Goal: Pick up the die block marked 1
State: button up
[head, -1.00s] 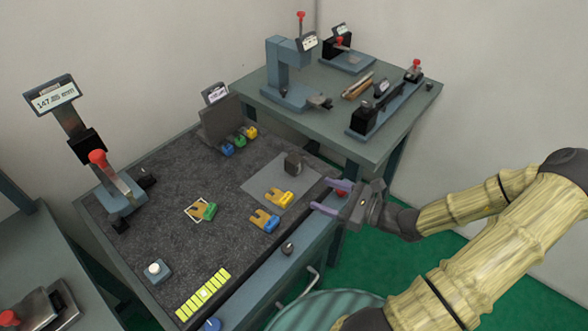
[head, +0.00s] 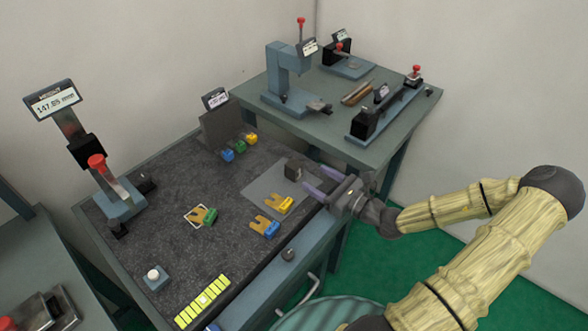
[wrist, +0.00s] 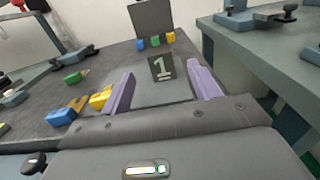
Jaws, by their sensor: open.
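The die block marked 1 (head: 293,169) is a small dark cube on a grey mat (head: 262,183) at the right side of the black work surface. In the wrist view the block (wrist: 162,69) shows a white "1" on its near face and stands ahead, between the lines of the two purple fingers. My gripper (head: 318,179) is open and empty, to the right of the block in the head view and apart from it. Its fingers also show in the wrist view (wrist: 163,90).
Yellow (head: 280,203) and blue-ended (head: 266,227) forked pieces lie near the mat, and a green-ended one (head: 204,215) farther left. Small coloured pieces (head: 240,145) sit by an upright dark plate (head: 219,127). A gauge stand (head: 118,190) stands at left. A second table (head: 352,120) holds fixtures behind.

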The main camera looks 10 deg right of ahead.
aim_at(289, 161)
jog(key=x, duration=0.5)
jog(key=shift+w+a, duration=0.25)
jog(key=shift+w, duration=0.05)
jog(key=shift+p+x, duration=0.45)
jog(key=shift+x, duration=2.15)
jog(key=shift+r, duration=0.1)
grip_shut()
